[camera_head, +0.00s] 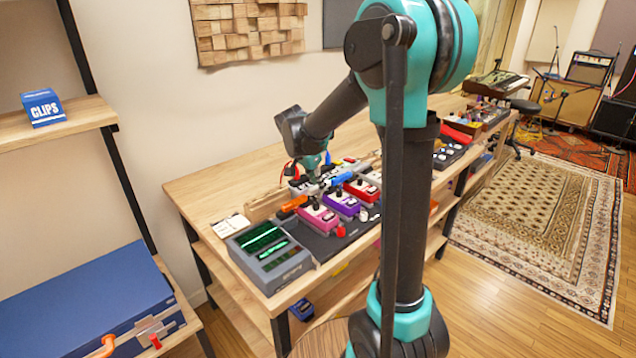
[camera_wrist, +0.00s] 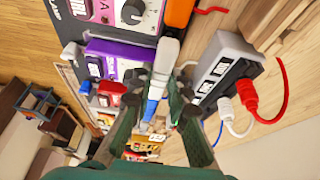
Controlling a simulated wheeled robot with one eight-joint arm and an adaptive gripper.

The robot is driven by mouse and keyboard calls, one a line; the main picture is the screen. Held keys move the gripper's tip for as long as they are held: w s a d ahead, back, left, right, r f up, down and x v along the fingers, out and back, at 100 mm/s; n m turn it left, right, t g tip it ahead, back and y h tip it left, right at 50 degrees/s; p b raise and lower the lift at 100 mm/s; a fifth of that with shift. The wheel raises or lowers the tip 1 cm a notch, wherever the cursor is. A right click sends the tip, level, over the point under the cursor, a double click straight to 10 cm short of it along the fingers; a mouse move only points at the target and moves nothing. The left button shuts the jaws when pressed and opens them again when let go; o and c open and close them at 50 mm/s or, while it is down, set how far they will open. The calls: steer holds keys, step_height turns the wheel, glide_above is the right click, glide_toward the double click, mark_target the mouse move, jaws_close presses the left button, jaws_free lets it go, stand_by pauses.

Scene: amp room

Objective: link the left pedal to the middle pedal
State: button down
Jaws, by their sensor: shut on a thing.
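The pink left pedal (camera_head: 319,218), the purple middle pedal (camera_head: 342,205) and a red pedal (camera_head: 361,190) stand in a row on the dark board. In the wrist view the pink pedal (camera_wrist: 128,17) is at the top, with the purple pedal (camera_wrist: 112,52) below it. My gripper (camera_head: 316,179) is low behind the pedals. In the wrist view my gripper (camera_wrist: 165,84) is shut on a blue patch cable (camera_wrist: 156,91) with a grey plug (camera_wrist: 167,52). That plug is close to the purple pedal's edge; whether it touches is unclear. The fingers hide part of the cable.
An orange cable (camera_head: 294,203) is beside the pink pedal. A grey power block (camera_wrist: 226,70) with red and white plugs stands close to the gripper. A grey unit with a green display (camera_head: 268,250) is at the bench's left front. Bare bench (camera_head: 215,190) lies further left.

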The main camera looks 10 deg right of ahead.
steer(key=shift+f, duration=0.4)
stand_by(1.0)
steer(key=c, duration=1)
jaws_free()
steer(key=shift+r, duration=0.1)
steer(key=shift+r, duration=3.4)
steer(key=shift+s, duration=0.1)
